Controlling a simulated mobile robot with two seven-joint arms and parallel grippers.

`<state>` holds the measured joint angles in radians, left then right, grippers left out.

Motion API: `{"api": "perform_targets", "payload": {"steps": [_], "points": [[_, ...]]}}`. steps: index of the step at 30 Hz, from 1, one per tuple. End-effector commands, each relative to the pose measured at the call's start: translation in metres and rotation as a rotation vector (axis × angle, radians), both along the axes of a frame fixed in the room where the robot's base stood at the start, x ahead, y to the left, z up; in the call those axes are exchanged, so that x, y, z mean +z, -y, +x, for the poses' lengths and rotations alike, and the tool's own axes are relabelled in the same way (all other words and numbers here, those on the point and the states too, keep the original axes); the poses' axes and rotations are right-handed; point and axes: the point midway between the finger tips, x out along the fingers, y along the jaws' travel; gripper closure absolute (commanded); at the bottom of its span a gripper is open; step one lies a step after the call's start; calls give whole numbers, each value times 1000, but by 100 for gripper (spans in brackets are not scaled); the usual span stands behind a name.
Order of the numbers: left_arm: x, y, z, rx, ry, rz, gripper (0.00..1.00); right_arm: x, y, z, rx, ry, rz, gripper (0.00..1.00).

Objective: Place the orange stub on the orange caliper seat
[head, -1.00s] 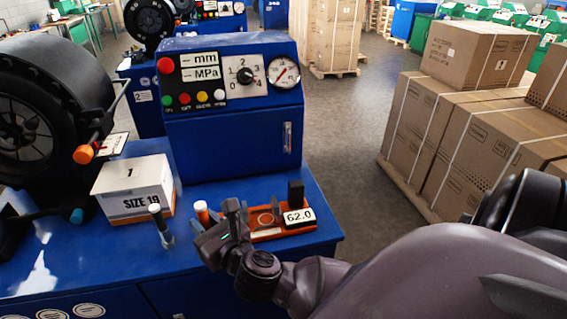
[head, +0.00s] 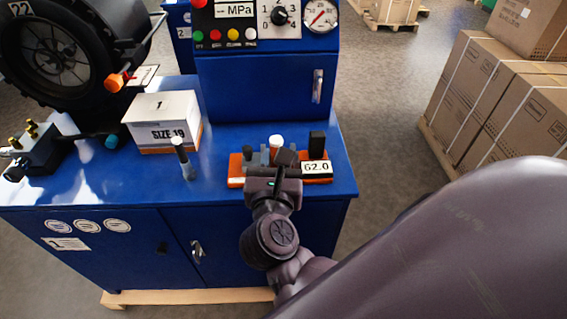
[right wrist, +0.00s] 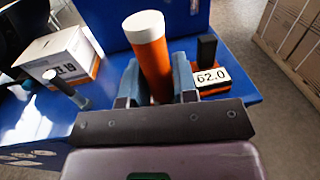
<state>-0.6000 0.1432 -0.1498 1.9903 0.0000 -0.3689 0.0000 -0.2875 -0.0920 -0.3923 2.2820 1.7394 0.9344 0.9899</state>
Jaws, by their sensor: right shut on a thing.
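The orange stub (right wrist: 150,60), a cylinder with a white top, stands between the two fingers of my right gripper (right wrist: 157,88) in the right wrist view. The gripper is shut on it. In the head view only the white top of the stub (head: 276,141) shows, behind my right gripper (head: 271,158). The orange caliper seat (head: 236,170) lies on the blue bench, with a black post and a "62.0" label at its right end. My gripper and the stub cover its middle. I cannot tell whether the stub touches the seat. My left gripper is not in view.
A grey pin with a white top (head: 184,158) stands left of the seat. A "SIZE 19" box (head: 163,125) is farther left, near a large black wheel machine (head: 70,50). A blue control cabinet (head: 262,85) rises behind. Bench top between pin and seat is clear.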

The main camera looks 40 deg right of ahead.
Motion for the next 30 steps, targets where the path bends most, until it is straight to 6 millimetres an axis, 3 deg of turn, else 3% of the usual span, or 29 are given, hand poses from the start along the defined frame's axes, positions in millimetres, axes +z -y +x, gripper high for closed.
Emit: {"api": "perform_targets", "payload": {"steps": [5, 16, 30], "points": [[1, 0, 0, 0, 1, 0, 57, -6, 11, 10, -17, -3, -4, 100], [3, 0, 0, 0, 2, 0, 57, -41, 53, 63, -14, -2, -4, 100], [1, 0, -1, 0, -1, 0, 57, -65, 81, 97, -15, -3, -4, 100]]}}
